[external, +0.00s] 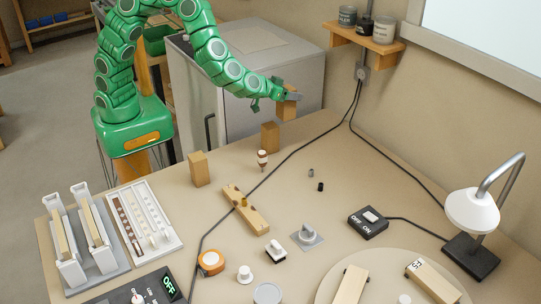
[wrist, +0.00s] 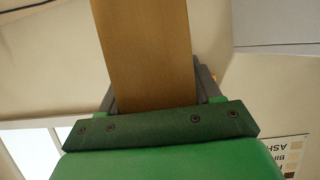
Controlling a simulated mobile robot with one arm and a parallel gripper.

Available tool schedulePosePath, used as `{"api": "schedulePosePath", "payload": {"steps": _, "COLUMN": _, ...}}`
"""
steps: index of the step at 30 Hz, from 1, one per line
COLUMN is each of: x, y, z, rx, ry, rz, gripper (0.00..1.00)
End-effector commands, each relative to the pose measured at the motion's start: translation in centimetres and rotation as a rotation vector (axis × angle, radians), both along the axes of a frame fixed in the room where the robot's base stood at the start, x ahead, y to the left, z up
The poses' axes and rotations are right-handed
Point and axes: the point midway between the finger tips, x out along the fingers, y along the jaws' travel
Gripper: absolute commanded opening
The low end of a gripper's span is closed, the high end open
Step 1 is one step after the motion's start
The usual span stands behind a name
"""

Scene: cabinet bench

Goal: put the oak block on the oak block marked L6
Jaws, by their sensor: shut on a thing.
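My gripper (external: 283,94) is shut on an oak block (external: 287,109) and holds it in the air above the back edge of the bench. In the wrist view the held block (wrist: 145,50) is a plain wooden bar upright between the jaws (wrist: 158,100). Two similar wooden blocks stand upright on the bench: one (external: 270,138) at the back, below and slightly left of the held block, and one (external: 199,169) further left and nearer. No L6 mark is readable on either, so I cannot tell which is the marked one.
A small brown-and-white bottle-like object (external: 262,159) stands near the back block. A black cable crosses the bench.

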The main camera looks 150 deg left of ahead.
Motion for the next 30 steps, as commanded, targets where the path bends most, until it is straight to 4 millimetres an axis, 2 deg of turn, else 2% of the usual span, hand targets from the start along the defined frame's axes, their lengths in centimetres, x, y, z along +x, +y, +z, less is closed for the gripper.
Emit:
{"api": "schedulePosePath", "payload": {"steps": 6, "x": -3.1, "y": -2.2, "z": 1.8, "rx": 0.013, "ry": 0.009, "rz": 0.018, "gripper": 0.23}}
{"api": "schedulePosePath", "payload": {"steps": 14, "x": -5.1, "y": -3.5, "z": 2.5, "rx": 0.021, "ry": 0.017, "rz": 0.029, "gripper": 0.23}}
{"api": "schedulePosePath", "payload": {"steps": 17, "x": -5.3, "y": -3.6, "z": 2.0, "rx": 0.02, "ry": 0.02, "rz": 0.03, "gripper": 0.23}}
{"api": "schedulePosePath", "payload": {"steps": 24, "x": -5.3, "y": -3.6, "z": -0.8, "rx": 0.021, "ry": 0.02, "rz": 0.03, "gripper": 0.23}}
{"api": "schedulePosePath", "payload": {"steps": 30, "x": -5.3, "y": -3.6, "z": -1.9, "rx": 0.023, "ry": 0.019, "rz": 0.031, "gripper": 0.23}}
